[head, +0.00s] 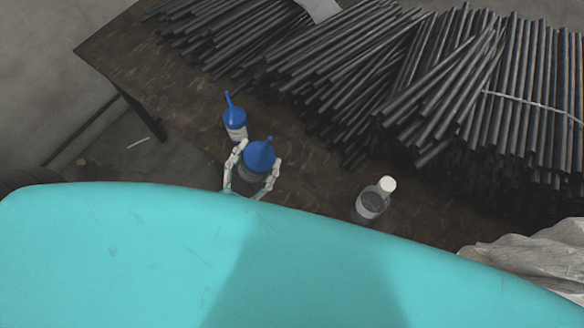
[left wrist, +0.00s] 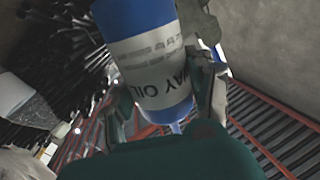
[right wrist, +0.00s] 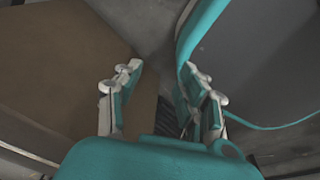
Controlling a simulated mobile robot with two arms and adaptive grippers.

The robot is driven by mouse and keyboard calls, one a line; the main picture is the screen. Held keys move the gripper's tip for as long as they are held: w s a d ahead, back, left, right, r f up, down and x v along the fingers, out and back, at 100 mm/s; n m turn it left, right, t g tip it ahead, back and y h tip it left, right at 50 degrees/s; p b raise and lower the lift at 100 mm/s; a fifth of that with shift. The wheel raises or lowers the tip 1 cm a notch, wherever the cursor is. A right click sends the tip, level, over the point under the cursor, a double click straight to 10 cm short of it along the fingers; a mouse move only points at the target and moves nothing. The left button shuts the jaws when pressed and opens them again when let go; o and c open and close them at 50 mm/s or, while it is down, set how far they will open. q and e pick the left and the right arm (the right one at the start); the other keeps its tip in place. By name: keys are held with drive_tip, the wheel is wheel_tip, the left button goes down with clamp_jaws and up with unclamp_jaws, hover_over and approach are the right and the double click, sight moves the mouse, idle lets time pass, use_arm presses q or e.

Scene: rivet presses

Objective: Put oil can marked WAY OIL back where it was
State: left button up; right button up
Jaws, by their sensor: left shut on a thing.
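My left gripper (head: 254,172) is shut on the blue oil can (head: 260,155), one finger on each side of it. Its blue cap and spout point up in the head view. In the left wrist view, the can marked WAY OIL (left wrist: 148,62) appears upside down, its white label readable and its spout toward the picture's bottom. I cannot tell whether its base touches the table. A second blue-spouted can (head: 236,125) with a white label stands just behind it on the table. My right gripper (right wrist: 162,85) is open and empty in the right wrist view, away from the cans.
The dark worktable (head: 130,55) carries a large pile of dark rods (head: 340,75) along its back and right. A clear bottle with a white cap (head: 372,203) stands to the right of the held can. Bare tabletop shows left of the cans and between held can and bottle.

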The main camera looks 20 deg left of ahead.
use_arm(q)
drive_tip(key=s+f+n+b, duration=0.3)
drive_tip(key=s+f+n, duration=0.1)
drive_tip(key=s+f, duration=0.35)
drive_tip(key=shift+y, duration=0.3)
drive_tip(key=w+d+f, duration=0.1)
drive_tip(key=w, duration=0.4)
drive_tip(key=w+f, duration=0.2)
drive_tip(key=w, duration=0.4)
drive_tip(key=w+d+f+p, duration=0.1)
drive_tip(key=w+f, duration=0.1)
drive_tip(key=w, duration=0.3)
drive_tip(key=shift+w+d, duration=0.25)
drive_tip(key=shift+d, duration=0.1)
drive_tip(key=shift+f, duration=0.25)
use_arm(e)
drive_tip(key=s+a+f, duration=0.2)
drive_tip(key=s+f, duration=0.2)
drive_tip(key=shift+g, duration=0.3)
use_arm(q)
drive_tip(key=shift+f, duration=0.15)
use_arm(e)
drive_tip(key=shift+a+f, duration=0.1)
drive_tip(key=shift+f, duration=0.05)
use_arm(q)
drive_tip(key=o, duration=1.4)
drive_tip(key=shift+c, duration=0.2)
